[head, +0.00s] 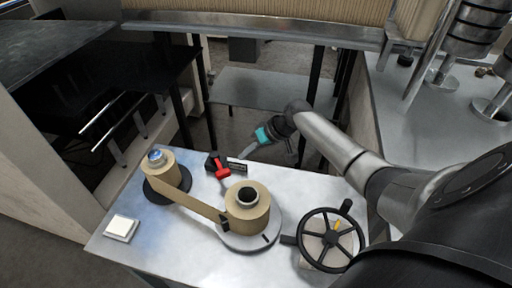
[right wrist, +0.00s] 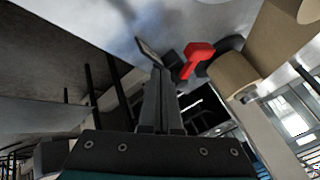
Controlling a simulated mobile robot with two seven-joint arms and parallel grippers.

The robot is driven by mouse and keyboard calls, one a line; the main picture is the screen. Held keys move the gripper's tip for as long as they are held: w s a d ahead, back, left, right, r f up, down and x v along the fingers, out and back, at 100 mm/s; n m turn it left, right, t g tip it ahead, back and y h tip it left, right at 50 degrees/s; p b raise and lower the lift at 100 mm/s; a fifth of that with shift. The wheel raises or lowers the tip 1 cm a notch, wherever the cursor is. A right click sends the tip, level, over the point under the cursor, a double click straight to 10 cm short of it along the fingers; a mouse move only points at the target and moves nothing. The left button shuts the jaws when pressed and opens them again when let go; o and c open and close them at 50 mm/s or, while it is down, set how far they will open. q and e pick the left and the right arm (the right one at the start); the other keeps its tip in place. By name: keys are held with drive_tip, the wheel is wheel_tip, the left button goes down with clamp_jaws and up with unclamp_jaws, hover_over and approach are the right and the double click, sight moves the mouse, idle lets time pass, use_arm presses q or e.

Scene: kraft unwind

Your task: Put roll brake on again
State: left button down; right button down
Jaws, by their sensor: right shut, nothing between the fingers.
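The roll brake is likely the red lever (head: 222,171) on a black block (head: 212,160), at the back edge of the metal table, between two kraft paper rolls. The red lever also shows in the right wrist view (right wrist: 196,56), just beyond my fingers. My right gripper (head: 245,152) is shut and empty, behind and to the right of the lever, apart from it in the head view. Its fingers (right wrist: 158,98) point toward the lever area in the right wrist view. My left gripper is not in view.
A kraft roll (head: 247,207) on a grey disc and a smaller roll (head: 160,170) on a dark disc are joined by a paper strip. A black handwheel (head: 330,240) stands at the right. A white square pad (head: 121,228) lies at the front left. The table's front middle is bare.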

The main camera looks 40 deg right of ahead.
drive_tip(key=shift+x, duration=0.9)
drive_tip(key=shift+w+a+r+p, duration=0.1)
drive_tip(key=shift+a+p, duration=0.1)
drive_tip(key=shift+a, duration=0.4)
drive_tip(key=shift+w+a+r+p, duration=0.1)
drive_tip(key=shift+a+p, duration=0.1)
drive_tip(key=shift+a, duration=0.45)
drive_tip(key=shift+w+a+f, duration=0.1)
drive_tip(key=shift+a, duration=0.6)
